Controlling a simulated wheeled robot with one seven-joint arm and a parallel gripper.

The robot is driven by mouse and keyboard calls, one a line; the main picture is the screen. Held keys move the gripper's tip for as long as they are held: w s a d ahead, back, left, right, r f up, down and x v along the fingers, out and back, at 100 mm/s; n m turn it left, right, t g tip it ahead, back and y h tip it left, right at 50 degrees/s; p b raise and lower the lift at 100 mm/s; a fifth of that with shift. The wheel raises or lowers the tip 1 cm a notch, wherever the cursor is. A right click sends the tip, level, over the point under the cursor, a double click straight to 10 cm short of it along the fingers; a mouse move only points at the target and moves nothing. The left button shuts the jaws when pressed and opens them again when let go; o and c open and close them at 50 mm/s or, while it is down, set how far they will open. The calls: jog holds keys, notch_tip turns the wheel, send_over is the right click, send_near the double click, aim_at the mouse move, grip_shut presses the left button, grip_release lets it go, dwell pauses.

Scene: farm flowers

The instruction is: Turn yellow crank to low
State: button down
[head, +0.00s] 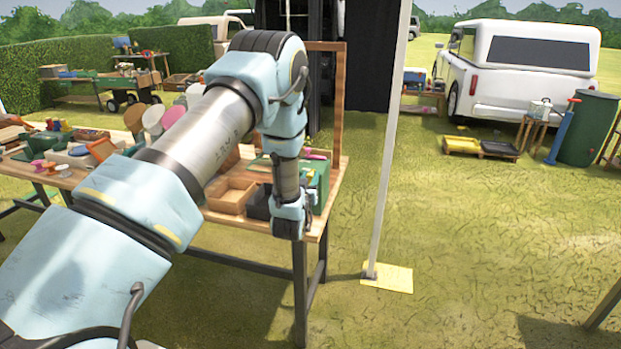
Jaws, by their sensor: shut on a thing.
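My arm reaches from the lower left over a wooden table (222,218) and bends down at its right end. My gripper (290,221) is low at the table's front right edge, next to a green box (319,180). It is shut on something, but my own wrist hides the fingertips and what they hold. I cannot make out a yellow crank anywhere in this view, nor any low mark.
An open wooden tray (231,196) lies left of my gripper. A pale pole (388,150) stands right of the table on a yellow base plate (388,278). A wooden upright (339,95) rises behind the table.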

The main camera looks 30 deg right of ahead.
jog(key=shift+f, duration=0.1)
dwell(0.3)
jog(key=n+b, duration=0.2)
jog(key=b, duration=0.1)
jog(key=shift+w+a+f+b, duration=0.15)
jog(key=shift+w+a+b, duration=0.15)
jog(key=shift+w+a, duration=0.1)
jog(key=shift+w+a+r+n+b, duration=0.2)
jog(key=shift+a+n+b, duration=0.05)
jog(key=shift+n+b, duration=0.35)
jog(key=shift+w+a+r+n+b, duration=0.15)
jog(key=shift+a+n+b, duration=0.05)
jog(key=shift+n+b, duration=0.4)
jog(key=c, duration=0.7)
grip_release()
jog(key=shift+w, duration=0.1)
jog(key=shift+o, duration=0.2)
jog(key=shift+r, duration=0.1)
jog(key=b+v, duration=0.4)
jog(key=v, duration=0.7)
